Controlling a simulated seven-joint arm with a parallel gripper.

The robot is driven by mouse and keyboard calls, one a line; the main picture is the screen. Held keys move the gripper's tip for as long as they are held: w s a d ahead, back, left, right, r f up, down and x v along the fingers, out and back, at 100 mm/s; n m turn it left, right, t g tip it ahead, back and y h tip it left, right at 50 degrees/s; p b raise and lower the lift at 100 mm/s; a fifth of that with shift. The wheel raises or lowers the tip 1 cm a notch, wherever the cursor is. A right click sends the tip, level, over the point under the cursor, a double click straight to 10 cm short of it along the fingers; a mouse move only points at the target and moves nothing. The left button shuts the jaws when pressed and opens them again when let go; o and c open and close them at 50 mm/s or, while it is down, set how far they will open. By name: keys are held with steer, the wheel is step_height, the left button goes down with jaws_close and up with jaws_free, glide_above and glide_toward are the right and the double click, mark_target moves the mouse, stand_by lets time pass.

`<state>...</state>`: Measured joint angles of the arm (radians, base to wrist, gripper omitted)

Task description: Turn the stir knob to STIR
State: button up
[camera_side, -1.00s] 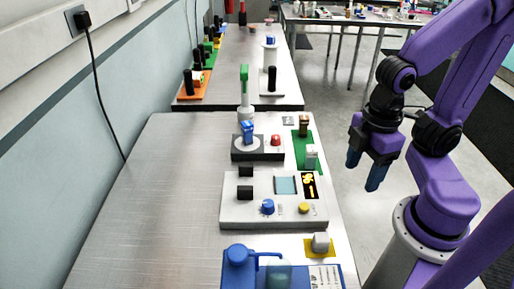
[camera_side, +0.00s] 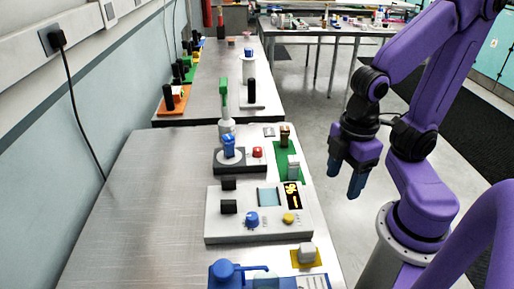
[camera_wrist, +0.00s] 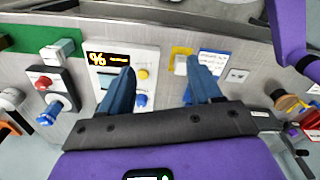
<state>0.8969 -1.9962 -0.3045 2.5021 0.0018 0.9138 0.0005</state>
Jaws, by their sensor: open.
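A pale grey console (camera_side: 225,235) stands on the bench with a blue knob (camera_side: 252,220), a yellow button (camera_side: 289,218), a light blue panel and a lit orange display (camera_side: 293,195). Behind it, a dark box (camera_side: 232,166) bears another blue knob (camera_side: 229,147) and a red button (camera_side: 257,152). Labels are too small to read, so I cannot tell which knob is the stir knob. My gripper (camera_side: 346,178) is open and empty, pointing down, right of the console and clear of it. In the wrist view, the console's blue knob (camera_wrist: 140,100) shows beside the left finger.
A green mat (camera_side: 287,163) with small blocks lies right of the dark box. A yellow mat (camera_side: 296,262) with a pale block and a blue device (camera_side: 222,275) are in front of the console. A tall green-topped post (camera_side: 224,95) stands behind. The bench's left side is bare.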

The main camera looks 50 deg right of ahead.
step_height(320, 180, up, 4)
steer(key=r, duration=0.1)
glide_above(259, 148)
steer(key=shift+m, duration=0.3)
step_height(259, 148, down, 17)
steer(key=shift+f, duration=0.15)
steer(key=c, duration=1.1)
